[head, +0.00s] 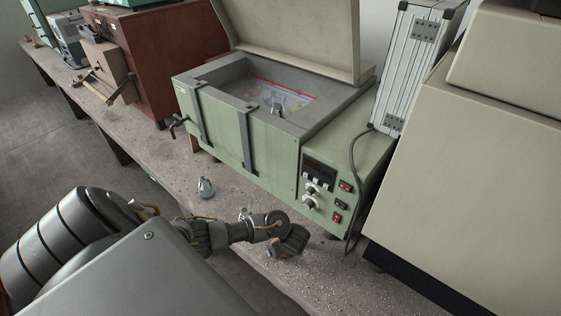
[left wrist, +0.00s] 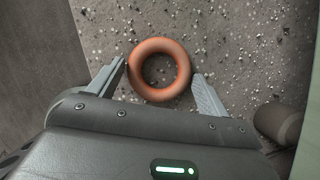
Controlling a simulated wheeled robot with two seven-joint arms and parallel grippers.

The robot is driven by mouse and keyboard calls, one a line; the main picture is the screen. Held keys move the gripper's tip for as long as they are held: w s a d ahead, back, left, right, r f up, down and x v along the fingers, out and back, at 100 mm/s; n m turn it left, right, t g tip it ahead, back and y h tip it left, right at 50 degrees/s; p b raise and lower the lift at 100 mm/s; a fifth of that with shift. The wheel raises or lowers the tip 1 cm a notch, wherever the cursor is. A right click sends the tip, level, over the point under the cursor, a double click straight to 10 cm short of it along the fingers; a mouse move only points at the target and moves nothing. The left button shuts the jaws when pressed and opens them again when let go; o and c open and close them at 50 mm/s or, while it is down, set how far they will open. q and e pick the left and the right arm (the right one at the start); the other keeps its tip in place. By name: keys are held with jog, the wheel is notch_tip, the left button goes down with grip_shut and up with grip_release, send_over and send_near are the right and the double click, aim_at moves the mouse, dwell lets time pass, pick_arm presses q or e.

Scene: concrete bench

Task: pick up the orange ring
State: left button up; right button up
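The orange ring (left wrist: 160,95) lies flat on the speckled bench top in the left wrist view. My left gripper (left wrist: 159,69) is open, with one finger on each side of the ring. A small gap shows between the ring and each finger, narrower at the left finger. In the head view my left gripper (head: 287,244) is low over the bench, in front of the green machine, and mostly hides the ring. Whether the fingers are at the ring's height is hard to tell. My right gripper is not in view.
The green bath machine (head: 270,160) with its raised lid stands close behind my left gripper. A small metal object (head: 206,188) stands on the bench to the left. A beige machine (head: 470,190) fills the right. A brown cylindrical part (left wrist: 280,122) shows right of the gripper.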

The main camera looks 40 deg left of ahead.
pick_arm(q)
jog(key=c, duration=0.7)
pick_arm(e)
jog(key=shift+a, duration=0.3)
pick_arm(q)
jog(key=shift+r, duration=0.1)
notch_tip(320, 180, up, 18)
jog(key=p, duration=0.8)
jog(key=shift+p, duration=0.3)
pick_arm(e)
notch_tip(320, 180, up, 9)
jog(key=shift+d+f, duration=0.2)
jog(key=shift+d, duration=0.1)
pick_arm(q)
jog(key=shift+d, duration=0.1)
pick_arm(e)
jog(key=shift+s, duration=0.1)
